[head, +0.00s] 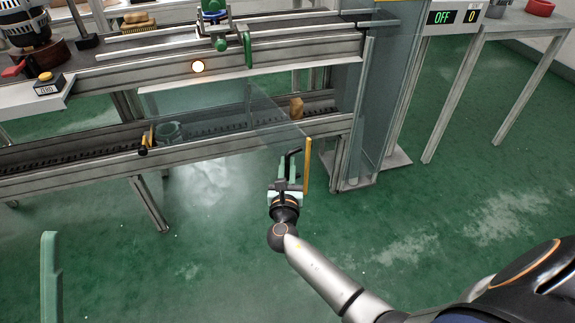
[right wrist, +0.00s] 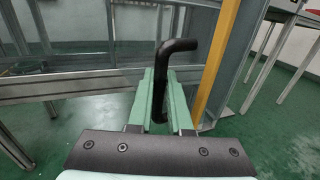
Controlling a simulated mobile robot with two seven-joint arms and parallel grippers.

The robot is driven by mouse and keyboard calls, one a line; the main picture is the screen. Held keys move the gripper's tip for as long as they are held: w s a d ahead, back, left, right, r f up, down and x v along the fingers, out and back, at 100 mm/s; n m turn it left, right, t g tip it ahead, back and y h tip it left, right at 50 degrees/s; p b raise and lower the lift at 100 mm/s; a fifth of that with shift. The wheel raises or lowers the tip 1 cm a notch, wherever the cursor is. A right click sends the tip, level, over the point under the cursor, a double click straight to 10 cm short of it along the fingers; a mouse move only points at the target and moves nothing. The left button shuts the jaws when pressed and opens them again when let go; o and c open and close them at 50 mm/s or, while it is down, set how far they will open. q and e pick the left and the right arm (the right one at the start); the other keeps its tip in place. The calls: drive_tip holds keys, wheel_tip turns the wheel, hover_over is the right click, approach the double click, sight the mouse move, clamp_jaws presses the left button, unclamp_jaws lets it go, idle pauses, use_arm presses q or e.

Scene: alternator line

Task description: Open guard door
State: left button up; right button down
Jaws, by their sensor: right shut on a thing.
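The guard door is a clear panel with a yellow edge strip (head: 308,165); the strip also shows in the right wrist view (right wrist: 216,65). The panel appears to stand out at an angle from the line's front, but its clear outline is faint. A black bent handle (right wrist: 163,75) is beside the yellow strip. My right gripper (head: 289,178) is shut on this handle, which passes between its green fingers in the right wrist view (right wrist: 160,108). Of my left gripper, only a green finger (head: 50,280) shows at the lower left, so its opening is hidden.
The line's metal frame (head: 235,145) runs across behind the door, with a clear-walled post (head: 365,150) to its right. A small box with a yellow button (head: 48,84) stands at the left. A display (head: 441,17) reads OFF. The green floor in front is free.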

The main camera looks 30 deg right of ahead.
use_arm(q)
drive_tip(key=shift+a, duration=0.1)
use_arm(e)
drive_tip(key=shift+a, duration=0.1)
idle(0.3)
drive_tip(key=c, duration=1)
unclamp_jaws()
use_arm(q)
drive_tip(key=shift+a+r, duration=0.1)
use_arm(e)
drive_tip(key=shift+s, duration=0.1)
